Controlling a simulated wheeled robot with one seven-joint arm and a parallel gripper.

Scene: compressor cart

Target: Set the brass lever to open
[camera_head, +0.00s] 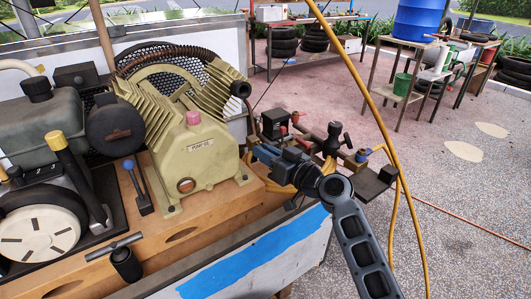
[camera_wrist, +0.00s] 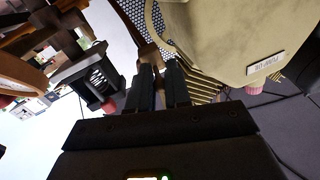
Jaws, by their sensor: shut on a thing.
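My gripper (camera_head: 255,151) reaches in from the lower right in the head view, its tip beside the right end of the tan compressor pump (camera_head: 195,140). In the wrist view, the two dark fingers (camera_wrist: 160,78) are close together, shut on a small brownish piece (camera_wrist: 150,54). It appears to be the brass lever, but its full shape and setting are hidden by the fingers and the pump. The pump body also fills the upper right of the wrist view (camera_wrist: 225,40).
A manifold of dark fittings (camera_head: 335,140) with a blue-handled valve (camera_head: 363,155) lies right of my gripper. A yellow hose (camera_head: 375,120) hangs close to my arm. Open floor lies to the right.

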